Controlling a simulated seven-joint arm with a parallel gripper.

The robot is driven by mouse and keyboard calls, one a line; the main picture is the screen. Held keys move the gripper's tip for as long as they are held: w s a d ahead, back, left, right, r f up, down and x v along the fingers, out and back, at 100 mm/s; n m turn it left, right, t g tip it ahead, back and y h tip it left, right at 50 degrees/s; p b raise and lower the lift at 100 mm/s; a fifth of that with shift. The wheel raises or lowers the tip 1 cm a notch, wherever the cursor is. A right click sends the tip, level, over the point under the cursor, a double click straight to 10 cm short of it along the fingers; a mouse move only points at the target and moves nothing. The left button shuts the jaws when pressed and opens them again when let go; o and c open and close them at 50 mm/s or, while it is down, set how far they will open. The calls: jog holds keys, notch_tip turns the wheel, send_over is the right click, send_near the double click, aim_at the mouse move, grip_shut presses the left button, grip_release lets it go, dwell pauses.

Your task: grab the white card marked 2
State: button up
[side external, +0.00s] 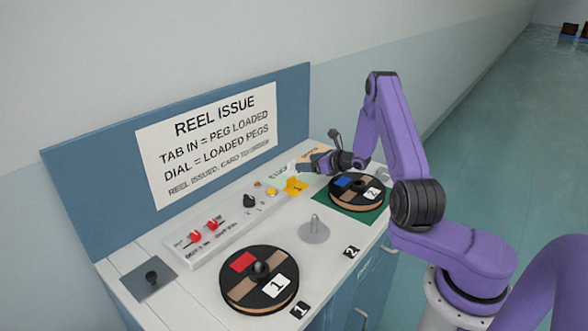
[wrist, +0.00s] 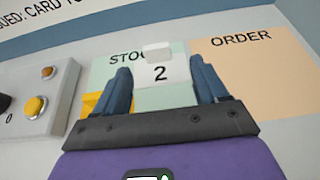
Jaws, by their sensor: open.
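The white card marked 2 (wrist: 160,73) lies over the green STOCK area (wrist: 108,68) in the wrist view, its number facing the camera. My gripper (wrist: 160,66) is open, with one dark blue finger on each side of the card. I cannot tell whether the fingers touch it. In the side external view my gripper (side external: 302,166) is low over the back of the bench, and the card is too small there to make out clearly.
An orange ORDER area (wrist: 240,65) is right of STOCK. A yellow card (side external: 296,186) lies close by. A control panel (side external: 222,226) with red switches runs along the bench. A reel marked 2 (side external: 345,201) sits on a green mat, a reel marked 1 (side external: 235,290) is nearer, and a bare peg (side external: 314,232) stands between.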

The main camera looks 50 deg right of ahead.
aim_at(293, 164)
jog(key=shift+a+x, duration=0.15)
jog(key=shift+x, duration=1.6)
jog(key=shift+a+x, duration=0.1)
jog(key=shift+x, duration=1.65)
jog(key=c, duration=1.1)
